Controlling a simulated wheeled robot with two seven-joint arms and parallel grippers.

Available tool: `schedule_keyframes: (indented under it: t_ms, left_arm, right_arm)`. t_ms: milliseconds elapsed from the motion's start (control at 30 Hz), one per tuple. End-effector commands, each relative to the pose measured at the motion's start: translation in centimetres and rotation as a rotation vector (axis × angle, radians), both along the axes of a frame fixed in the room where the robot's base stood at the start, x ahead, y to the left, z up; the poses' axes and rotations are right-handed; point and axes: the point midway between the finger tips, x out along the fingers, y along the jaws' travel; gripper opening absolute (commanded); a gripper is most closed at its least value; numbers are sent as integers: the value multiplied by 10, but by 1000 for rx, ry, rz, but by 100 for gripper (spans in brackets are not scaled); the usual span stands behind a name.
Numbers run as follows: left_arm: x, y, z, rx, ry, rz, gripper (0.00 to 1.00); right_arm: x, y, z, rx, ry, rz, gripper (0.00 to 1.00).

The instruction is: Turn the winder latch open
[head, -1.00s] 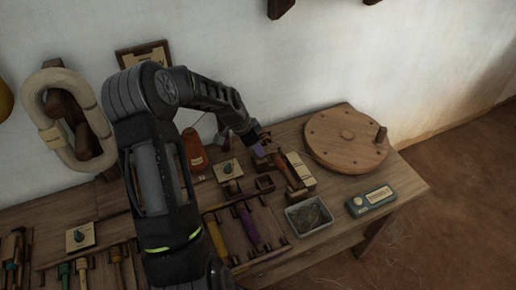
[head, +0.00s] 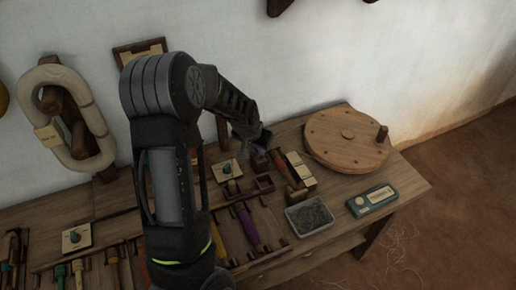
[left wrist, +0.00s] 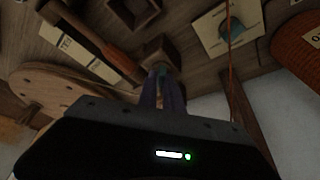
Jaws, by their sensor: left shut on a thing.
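The winder is a small wooden frame with a reddish-brown rod (head: 278,160) near the back of the bench. The rod also shows in the left wrist view (left wrist: 97,36), running to a wooden block (left wrist: 160,50). My left gripper (head: 259,156) is at this block. In the left wrist view its purple-grey fingers (left wrist: 161,74) are together, with their tips against the block. They are shut on a small part there, by its place the winder latch, which the fingers mostly hide. How far the latch is turned cannot be seen. My right gripper is not in view.
A pale card block (head: 301,169) lies right of the winder, with a round wooden wheel (head: 347,139) beyond. A grey tray (head: 309,217) and a teal-grey box (head: 372,201) are in front. A card with a teal knob (head: 227,170) lies to the left.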

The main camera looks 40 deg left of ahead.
Motion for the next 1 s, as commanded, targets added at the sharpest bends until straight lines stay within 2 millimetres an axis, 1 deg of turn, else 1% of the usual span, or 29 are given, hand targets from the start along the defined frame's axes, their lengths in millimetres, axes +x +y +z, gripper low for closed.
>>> schedule_keyframes:
  t_ms: [67, 700, 1000]
  left_arm:
    - [2, -3, 3, 3, -1, 62, 0]
    - [3, -4, 2, 3, 1, 663, 0]
    - [4, -4, 1, 0, -1, 842, 0]
  right_arm:
    - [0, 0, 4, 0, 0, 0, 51]
    - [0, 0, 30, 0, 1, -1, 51]
    - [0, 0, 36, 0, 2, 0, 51]
